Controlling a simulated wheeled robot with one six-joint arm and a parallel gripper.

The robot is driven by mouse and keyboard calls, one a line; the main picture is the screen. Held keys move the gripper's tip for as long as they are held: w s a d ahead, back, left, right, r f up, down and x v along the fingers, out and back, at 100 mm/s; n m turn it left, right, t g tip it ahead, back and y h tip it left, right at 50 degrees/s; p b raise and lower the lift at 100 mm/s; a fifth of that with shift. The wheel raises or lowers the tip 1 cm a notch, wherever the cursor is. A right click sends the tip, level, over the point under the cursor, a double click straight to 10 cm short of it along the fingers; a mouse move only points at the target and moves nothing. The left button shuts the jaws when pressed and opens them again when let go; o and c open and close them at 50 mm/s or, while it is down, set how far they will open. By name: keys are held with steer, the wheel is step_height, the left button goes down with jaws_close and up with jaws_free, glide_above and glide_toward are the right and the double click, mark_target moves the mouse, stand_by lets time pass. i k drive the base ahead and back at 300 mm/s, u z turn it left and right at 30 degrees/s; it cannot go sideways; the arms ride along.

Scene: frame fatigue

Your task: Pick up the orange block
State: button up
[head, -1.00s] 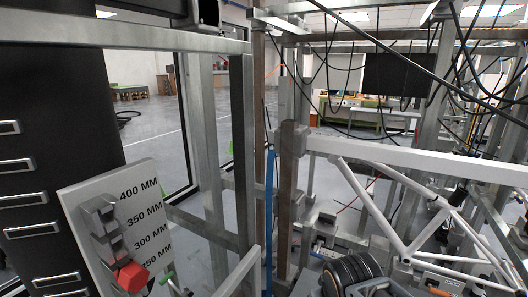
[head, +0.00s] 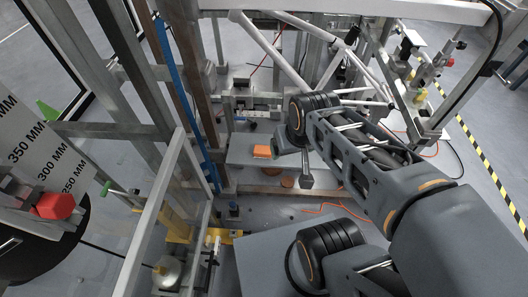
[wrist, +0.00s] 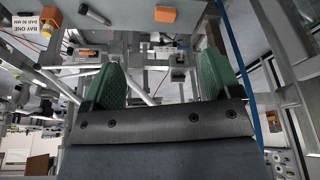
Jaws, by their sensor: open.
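The orange block (head: 262,152) sits on a light grey plate (head: 240,158) low in the frame structure, left of my arm's end in the head view. In the wrist view the orange block (wrist: 165,14) appears at the top centre, beyond the fingertips and apart from them. My gripper (wrist: 163,75) is open, its two green fingers spread with nothing between them. In the head view my arm reaches in from the right and its end is close to the block; the fingers cannot be made out clearly there.
Metal posts and a blue upright (head: 178,85) stand left of the plate. White diagonal tubes (head: 275,45) cross behind my arm.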

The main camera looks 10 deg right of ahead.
mark_target(262, 152)
steer(key=u, duration=0.1)
steer(key=k, duration=0.45)
steer(key=z, duration=1.2)
steer(key=i, duration=0.95)
steer(key=u, duration=1.7)
